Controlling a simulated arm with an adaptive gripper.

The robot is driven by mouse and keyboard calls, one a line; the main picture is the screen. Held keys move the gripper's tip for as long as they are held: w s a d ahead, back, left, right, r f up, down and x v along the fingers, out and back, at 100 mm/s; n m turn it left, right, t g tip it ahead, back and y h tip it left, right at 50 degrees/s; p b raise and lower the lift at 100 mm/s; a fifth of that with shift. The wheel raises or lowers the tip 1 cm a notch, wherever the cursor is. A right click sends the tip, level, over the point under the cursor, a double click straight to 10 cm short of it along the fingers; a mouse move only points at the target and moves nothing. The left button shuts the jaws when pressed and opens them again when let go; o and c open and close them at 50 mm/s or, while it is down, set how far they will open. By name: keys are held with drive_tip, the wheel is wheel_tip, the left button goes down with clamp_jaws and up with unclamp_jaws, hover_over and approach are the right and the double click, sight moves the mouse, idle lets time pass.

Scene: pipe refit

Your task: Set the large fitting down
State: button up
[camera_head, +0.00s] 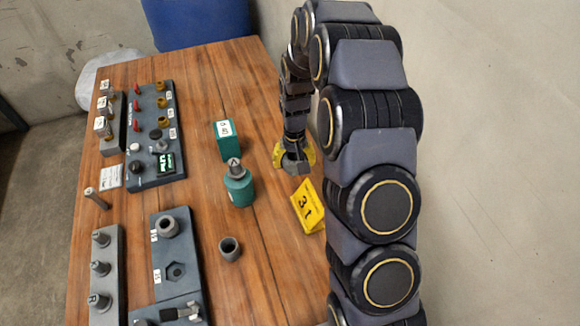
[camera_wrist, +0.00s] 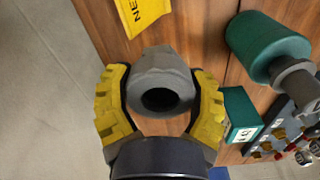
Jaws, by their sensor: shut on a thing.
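My gripper (camera_head: 294,154) is at the right side of the wooden table, beyond the yellow sign. Its yellow fingers are shut on a grey fitting with flat-sided faces and a round dark bore. In the wrist view the fitting (camera_wrist: 160,66) sits between the fingertips of my gripper (camera_wrist: 160,84), its bore facing the camera. In the head view the fitting (camera_head: 294,167) shows below the fingers, close to the tabletop. I cannot tell whether it touches the wood.
A green box (camera_head: 230,140), a green bottle (camera_head: 238,186) and a yellow sign (camera_head: 307,205) stand near the gripper. A grey ring (camera_head: 230,249) stands in front. A plate with a hexagonal recess (camera_head: 177,290) and a control panel (camera_head: 153,130) lie left. Wood beyond the green box is clear.

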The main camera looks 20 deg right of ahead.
drive_tip(key=w+f, duration=0.1)
drive_tip(key=f, duration=0.1)
drive_tip(key=w+f, duration=0.4)
drive_tip(key=shift+d, duration=0.4)
drive_tip(key=shift+f, duration=1.5)
drive_tip(key=shift+f, duration=0.15)
drive_tip(key=o, duration=1.2)
